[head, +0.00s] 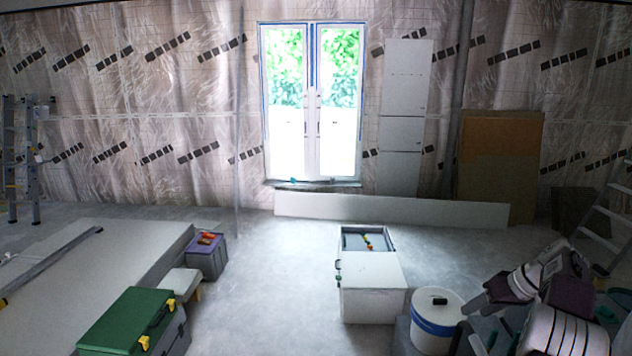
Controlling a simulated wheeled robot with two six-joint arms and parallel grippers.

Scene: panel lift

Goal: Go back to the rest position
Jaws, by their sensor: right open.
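My right arm comes in at the lower right, folded close to the front of the view. My right gripper (474,322) is beside the white bucket with a blue band (436,334), and its jaws are open. I see nothing held between them. Whether the gripper touches the bucket cannot be told from this angle. My left gripper and arm are not in view. Pale panels (403,120) stand upright against the wall right of the window, and a long pale board (390,208) leans along the wall's foot.
A white cabinet with an open top bin (372,290) stands centre right. A flat panel stack (75,265), a green-lidded toolbox (125,318), a small stool (180,282) and a purple-topped box (206,250) are left. A stepladder (605,215) stands right. The middle floor (265,290) is clear.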

